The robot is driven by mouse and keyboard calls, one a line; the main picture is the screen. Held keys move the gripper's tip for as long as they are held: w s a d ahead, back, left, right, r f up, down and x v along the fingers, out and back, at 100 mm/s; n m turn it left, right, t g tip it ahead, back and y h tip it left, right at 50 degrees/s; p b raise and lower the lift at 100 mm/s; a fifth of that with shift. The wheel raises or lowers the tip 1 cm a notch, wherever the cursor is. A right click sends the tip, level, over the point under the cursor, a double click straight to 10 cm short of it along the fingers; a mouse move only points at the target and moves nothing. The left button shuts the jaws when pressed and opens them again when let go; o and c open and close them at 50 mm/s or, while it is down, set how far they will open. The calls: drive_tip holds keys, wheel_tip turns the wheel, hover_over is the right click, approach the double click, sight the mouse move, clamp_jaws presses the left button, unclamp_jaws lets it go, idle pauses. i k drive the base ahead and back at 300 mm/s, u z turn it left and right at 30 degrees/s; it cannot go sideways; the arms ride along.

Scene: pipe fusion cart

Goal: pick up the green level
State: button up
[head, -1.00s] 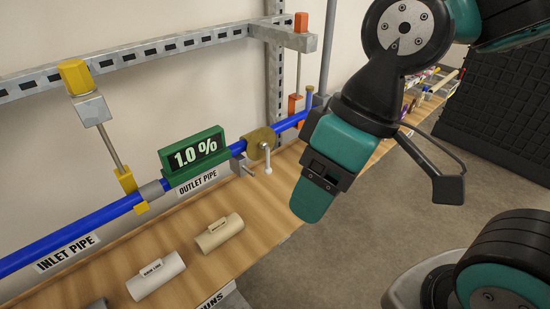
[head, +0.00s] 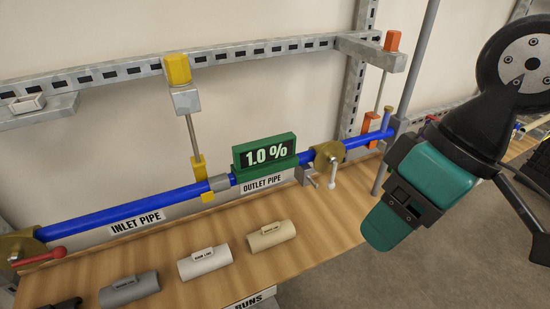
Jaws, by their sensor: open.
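The green level (head: 265,152) sits on the blue outlet pipe above the bench. Its display reads 1.0 %. My gripper (head: 447,221) is at the right of the head view, apart from the level and to its right, over the floor beside the bench. One teal finger shows well at its lower left. A dark finger is partly cut off by the right edge. The space between them is empty.
The wooden bench (head: 200,230) holds a grey coupling (head: 129,289), a white coupling (head: 205,263) and a beige coupling (head: 272,236). A yellow clamp (head: 203,180) and a brass valve (head: 328,153) flank the level on the blue pipe (head: 120,217). A grey post (head: 409,90) stands between level and gripper.

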sight(253, 160)
drive_tip(key=u, duration=0.35)
drive_tip(key=k, duration=0.45)
drive_tip(key=u, duration=0.95)
drive_tip(key=i, duration=0.8)
drive_tip(key=z, duration=0.9)
drive_tip(key=i, duration=0.25)
drive_tip(key=z, duration=0.25)
